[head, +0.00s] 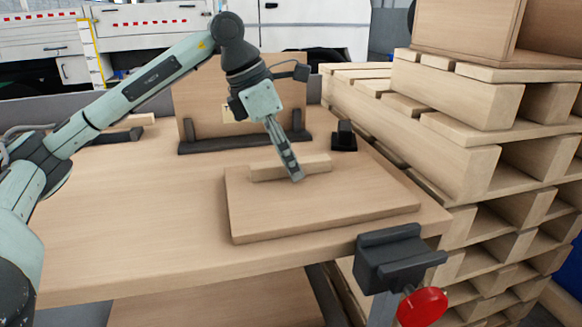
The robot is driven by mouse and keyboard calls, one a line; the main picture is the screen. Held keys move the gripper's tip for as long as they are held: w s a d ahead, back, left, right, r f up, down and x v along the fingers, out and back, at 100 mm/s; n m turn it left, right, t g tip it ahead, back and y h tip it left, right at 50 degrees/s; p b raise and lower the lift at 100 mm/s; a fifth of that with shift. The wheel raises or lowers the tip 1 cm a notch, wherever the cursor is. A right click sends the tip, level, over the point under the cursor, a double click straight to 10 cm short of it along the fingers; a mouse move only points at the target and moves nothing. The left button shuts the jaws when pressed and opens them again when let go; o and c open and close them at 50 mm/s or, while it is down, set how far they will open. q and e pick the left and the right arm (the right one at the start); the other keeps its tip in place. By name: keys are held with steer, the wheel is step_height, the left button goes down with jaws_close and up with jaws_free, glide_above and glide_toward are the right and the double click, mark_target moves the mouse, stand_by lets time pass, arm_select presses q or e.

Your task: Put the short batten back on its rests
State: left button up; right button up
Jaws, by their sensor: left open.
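A short light-wood batten (318,164) lies on a flat wooden board (325,210) on the workbench, near the board's far edge. My left gripper (296,178) points down at the batten, its fingers overlapping the batten's middle and near side in the picture. It is open; whether its fingers touch the batten or straddle it cannot be told. Another light-wood strip (142,119) lies at the back left, beside a dark low piece (118,136); I cannot tell whether that piece is a rest. My right gripper is out of view.
An upright wooden panel (205,105) stands behind in a dark base (215,145), with a small black block (344,136) to its right. A vise-like clamp (390,260) with a red knob sits at the front right edge. Stacked pallets (465,130) flank the right. The bench's left front is clear.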

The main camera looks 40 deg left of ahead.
arm_select(q)
steer(key=shift+c, duration=0.4)
jaws_close()
steer(key=shift+r, duration=0.15)
